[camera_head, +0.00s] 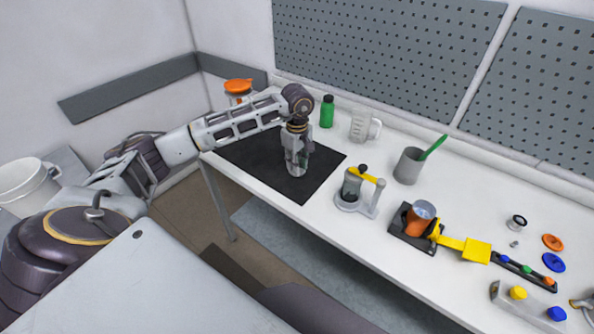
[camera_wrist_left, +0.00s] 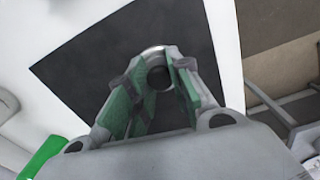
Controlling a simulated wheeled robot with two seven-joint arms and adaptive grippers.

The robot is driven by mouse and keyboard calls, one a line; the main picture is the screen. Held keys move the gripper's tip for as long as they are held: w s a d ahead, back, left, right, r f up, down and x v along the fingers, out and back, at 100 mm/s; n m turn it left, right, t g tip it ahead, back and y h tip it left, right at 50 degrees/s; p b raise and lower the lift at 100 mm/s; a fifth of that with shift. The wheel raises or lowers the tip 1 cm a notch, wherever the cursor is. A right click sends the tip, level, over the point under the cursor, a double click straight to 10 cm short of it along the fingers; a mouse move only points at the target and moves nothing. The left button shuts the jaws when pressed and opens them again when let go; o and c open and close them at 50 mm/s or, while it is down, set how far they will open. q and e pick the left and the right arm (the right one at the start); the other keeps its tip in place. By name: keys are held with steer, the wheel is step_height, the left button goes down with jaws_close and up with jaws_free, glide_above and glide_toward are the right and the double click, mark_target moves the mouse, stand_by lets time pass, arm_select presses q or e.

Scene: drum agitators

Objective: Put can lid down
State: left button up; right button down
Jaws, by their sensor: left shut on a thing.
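My left gripper (camera_head: 297,168) reaches over the black mat (camera_head: 240,152) at the table's left end, pointing down. In the wrist view its green-padded fingers (camera_wrist_left: 160,82) are shut on a small round thing with a pale rim and dark middle, which looks like the can lid (camera_wrist_left: 157,50). The black mat (camera_wrist_left: 100,60) shows below it in that view. I cannot tell whether the lid touches the mat. In the head view the lid is too small to make out at the fingertips. My right gripper is not clearly in view.
A green bottle (camera_head: 327,112) and a clear jug (camera_head: 361,126) stand behind the mat. A grey device with a yellow lever (camera_head: 362,178) stands right of it, then a grey cup (camera_head: 409,166) and an orange can (camera_head: 419,219). Bare mat surrounds the gripper.

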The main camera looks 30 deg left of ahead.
arm_select(q)
steer(key=shift+f, duration=0.1)
steer(key=shift+f, duration=1.45)
steer(key=shift+f+p, duration=0.25)
steer(key=shift+p, duration=0.05)
steer(key=shift+f, duration=0.1)
steer(key=shift+f, duration=0.2)
steer(key=o, duration=0.8)
steer(key=shift+c, duration=0.2)
steer(key=shift+r, duration=0.1)
